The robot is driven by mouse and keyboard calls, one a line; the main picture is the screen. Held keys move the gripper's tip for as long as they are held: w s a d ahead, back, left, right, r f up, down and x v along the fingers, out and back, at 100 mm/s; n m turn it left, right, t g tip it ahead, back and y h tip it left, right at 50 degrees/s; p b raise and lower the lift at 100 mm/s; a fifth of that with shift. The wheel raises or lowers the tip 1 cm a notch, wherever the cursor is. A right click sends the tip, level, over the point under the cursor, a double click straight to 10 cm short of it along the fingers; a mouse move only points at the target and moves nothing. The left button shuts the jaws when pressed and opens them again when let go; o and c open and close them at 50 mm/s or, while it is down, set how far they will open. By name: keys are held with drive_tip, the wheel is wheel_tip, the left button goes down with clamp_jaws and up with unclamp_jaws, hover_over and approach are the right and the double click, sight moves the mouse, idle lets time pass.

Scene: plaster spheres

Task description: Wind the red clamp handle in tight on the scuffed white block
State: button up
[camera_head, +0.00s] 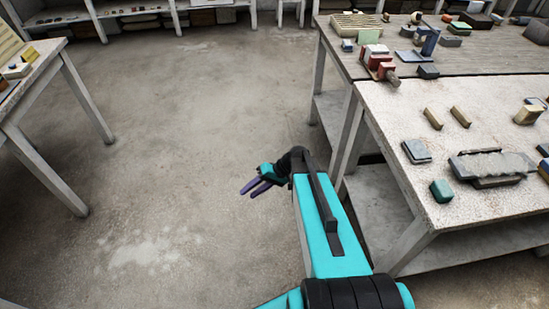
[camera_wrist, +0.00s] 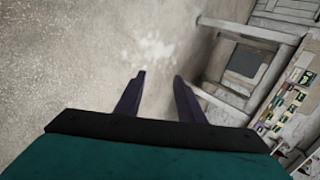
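A red clamp-like object (camera_head: 378,62) stands near the front left corner of the far right table. A small whitish block (camera_head: 375,49) appears to sit at its top; scuffs are too small to tell. A short brownish-red piece (camera_head: 393,78), perhaps the handle, sticks out toward the near table. My gripper (camera_head: 249,188) is over bare floor, left of the tables and well apart from the clamp. Its two dark purple fingers are apart with nothing between them, as the wrist view also shows (camera_wrist: 159,75). The clamp cannot be made out in the wrist view.
The near right table (camera_head: 390,115) carries several blocks and a grey slab (camera_head: 492,164). A teal block (camera_head: 441,190) sits near its edge. Another table (camera_head: 62,70) stands at the left, shelves at the back. The floor (camera_head: 190,130) between is clear.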

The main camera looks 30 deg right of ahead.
drive_tip(key=s+a+f+n+g+h+b, duration=0.1)
drive_tip(key=s+a+f+g+h, duration=0.15)
drive_tip(key=s+a+f, duration=0.5)
drive_tip(key=s+a+f+n+g+h+b, duration=0.1)
drive_tip(key=s+a+f+g, duration=0.3)
drive_tip(key=s+f, duration=0.6)
drive_tip(key=s+d+f+g+h+b, duration=0.1)
drive_tip(key=s+d+h, duration=0.4)
drive_tip(key=s, duration=0.7)
drive_tip(key=shift+s+d+f+h, duration=0.35)
drive_tip(key=shift+d+f, duration=0.35)
drive_tip(key=shift+d, duration=0.45)
drive_tip(key=shift+a, duration=0.15)
drive_tip(key=shift+c, duration=0.5)
